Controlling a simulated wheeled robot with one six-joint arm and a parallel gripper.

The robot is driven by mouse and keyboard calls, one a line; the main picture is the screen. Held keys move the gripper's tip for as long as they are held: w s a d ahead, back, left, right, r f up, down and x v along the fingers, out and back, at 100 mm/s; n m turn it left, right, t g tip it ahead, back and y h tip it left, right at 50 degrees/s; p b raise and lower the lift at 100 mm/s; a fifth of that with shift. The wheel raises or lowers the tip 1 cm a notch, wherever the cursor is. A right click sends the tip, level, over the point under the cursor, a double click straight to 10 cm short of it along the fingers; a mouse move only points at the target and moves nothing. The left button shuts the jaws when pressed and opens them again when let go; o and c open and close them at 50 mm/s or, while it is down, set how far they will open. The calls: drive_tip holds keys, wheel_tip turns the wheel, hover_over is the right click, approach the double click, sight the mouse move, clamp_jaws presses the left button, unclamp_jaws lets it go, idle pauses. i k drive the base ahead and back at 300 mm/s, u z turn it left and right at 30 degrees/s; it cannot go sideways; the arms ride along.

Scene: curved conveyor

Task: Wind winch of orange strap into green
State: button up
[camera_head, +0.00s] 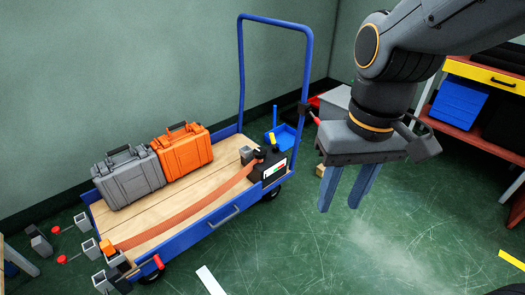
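The orange strap (185,213) runs diagonally across the wooden deck of a blue cart (222,222), in front of two cases. Its right end meets a dark winch (257,163) at the cart's right end. A white label (274,171) with small red and green marks is on the winch's front; its pointer is too small to read. A small yellow piece (272,138) shows above the winch. The strap's left end reaches orange and grey fittings (107,247) at the cart's left end. My gripper (338,210) hangs right of the winch, apart from it, blue fingers down, open and empty.
A grey case (130,178) and an orange case (184,152) stand on the deck. Red-knobbed levers (70,257) stick out at the left. The green floor (330,255) in front is mostly clear.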

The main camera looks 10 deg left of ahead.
sight(259, 153)
drive_tip(key=z, duration=0.3)
drive_tip(key=k, duration=0.3)
drive_tip(key=u, duration=1.1)
drive_tip(key=i, duration=1.25)
drive_tip(key=z, duration=0.4)
